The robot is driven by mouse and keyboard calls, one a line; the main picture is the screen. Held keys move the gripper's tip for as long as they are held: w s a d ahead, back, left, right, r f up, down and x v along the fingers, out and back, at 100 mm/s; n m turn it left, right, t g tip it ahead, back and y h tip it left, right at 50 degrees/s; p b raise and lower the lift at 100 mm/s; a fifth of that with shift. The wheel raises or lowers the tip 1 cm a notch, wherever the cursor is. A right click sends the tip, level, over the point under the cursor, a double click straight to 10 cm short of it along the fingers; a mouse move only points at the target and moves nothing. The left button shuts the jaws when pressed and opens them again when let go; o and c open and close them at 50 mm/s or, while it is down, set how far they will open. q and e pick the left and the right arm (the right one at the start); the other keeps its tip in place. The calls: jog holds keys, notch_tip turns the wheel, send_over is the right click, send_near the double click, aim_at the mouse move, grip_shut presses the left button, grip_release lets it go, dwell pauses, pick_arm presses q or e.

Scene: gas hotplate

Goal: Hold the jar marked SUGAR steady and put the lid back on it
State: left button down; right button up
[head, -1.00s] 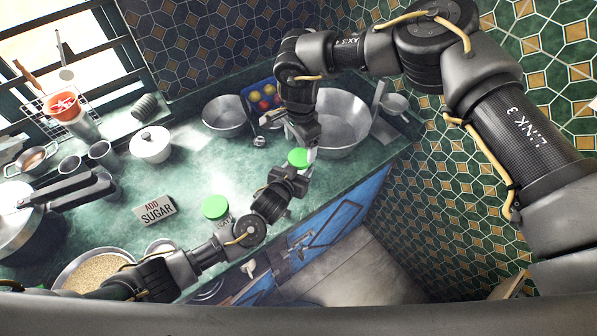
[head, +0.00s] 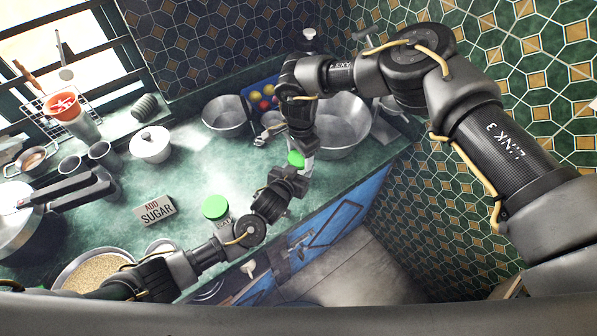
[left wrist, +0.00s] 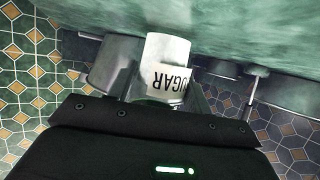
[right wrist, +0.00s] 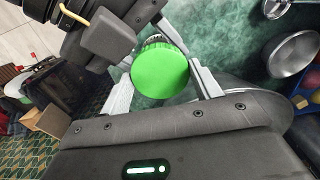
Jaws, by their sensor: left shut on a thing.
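The SUGAR jar (left wrist: 168,52), pale with a white label, stands between my left gripper's fingers (left wrist: 162,92) in the left wrist view, its lettering upside down. In the head view my left gripper (head: 288,182) is low at the counter's right edge and mostly hides the jar. The green lid (right wrist: 160,72) is between my right gripper's fingers (right wrist: 162,70), which meet its sides. In the head view the lid (head: 296,159) is just above my left gripper, and my right gripper (head: 304,152) reaches down to it. I cannot tell whether the lid touches the jar's rim.
Another green-lidded jar (head: 216,207) stands left of my left gripper, near an ADD SUGAR sign (head: 156,210). A large metal bowl (head: 340,145) is behind my right gripper. A white lidded pot (head: 150,145) stands further left.

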jog(key=shift+c, duration=1.3)
jog(key=m, duration=0.3)
jog(key=o, duration=1.1)
jog(key=shift+r, duration=2.25)
